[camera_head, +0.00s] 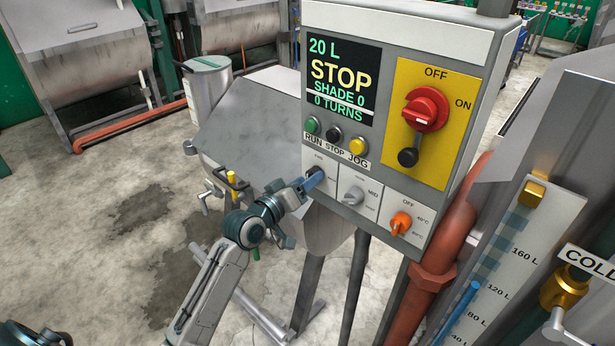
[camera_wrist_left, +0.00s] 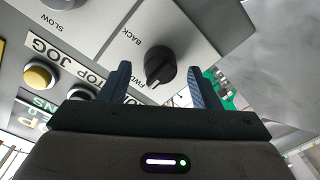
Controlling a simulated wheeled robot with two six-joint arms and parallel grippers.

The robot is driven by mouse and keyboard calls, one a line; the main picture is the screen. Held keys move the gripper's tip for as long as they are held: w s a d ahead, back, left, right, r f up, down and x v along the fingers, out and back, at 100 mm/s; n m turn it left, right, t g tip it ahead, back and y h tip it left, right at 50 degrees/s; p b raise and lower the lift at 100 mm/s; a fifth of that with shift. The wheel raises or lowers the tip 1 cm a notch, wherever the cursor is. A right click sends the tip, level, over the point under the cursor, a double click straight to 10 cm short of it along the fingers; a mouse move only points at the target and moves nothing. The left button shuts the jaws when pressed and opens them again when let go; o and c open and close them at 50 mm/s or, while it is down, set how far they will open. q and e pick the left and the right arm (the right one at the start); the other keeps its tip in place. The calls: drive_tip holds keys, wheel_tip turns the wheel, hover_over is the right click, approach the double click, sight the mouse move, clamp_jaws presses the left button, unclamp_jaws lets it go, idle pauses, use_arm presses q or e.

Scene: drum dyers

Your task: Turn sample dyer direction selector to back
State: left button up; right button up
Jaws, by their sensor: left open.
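The direction selector is a black knob (camera_wrist_left: 160,64) on the grey control panel, with BACK and FWD labels beside it. Its white pointer mark is on the FWD side in the left wrist view. In the head view it is mostly hidden behind my left gripper (camera_head: 308,183), at the left of the lower row of knobs. My left gripper also shows in the left wrist view (camera_wrist_left: 160,82), open, with one blue finger on each side of the knob. Gaps show between the fingers and the knob, so it is not gripped. My right gripper is not in view.
A grey middle knob (camera_head: 352,196) and an orange knob (camera_head: 401,222) sit right of the selector. Above are green, black and yellow buttons (camera_head: 357,146), a display (camera_head: 341,82) reading STOP, and a red rotary switch (camera_head: 425,108). A level gauge (camera_head: 510,255) stands at right.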

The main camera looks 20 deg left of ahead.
use_arm(q)
drive_tip(key=shift+w+d, duration=0.15)
drive_tip(key=shift+w, duration=0.35)
drive_tip(key=c, duration=1)
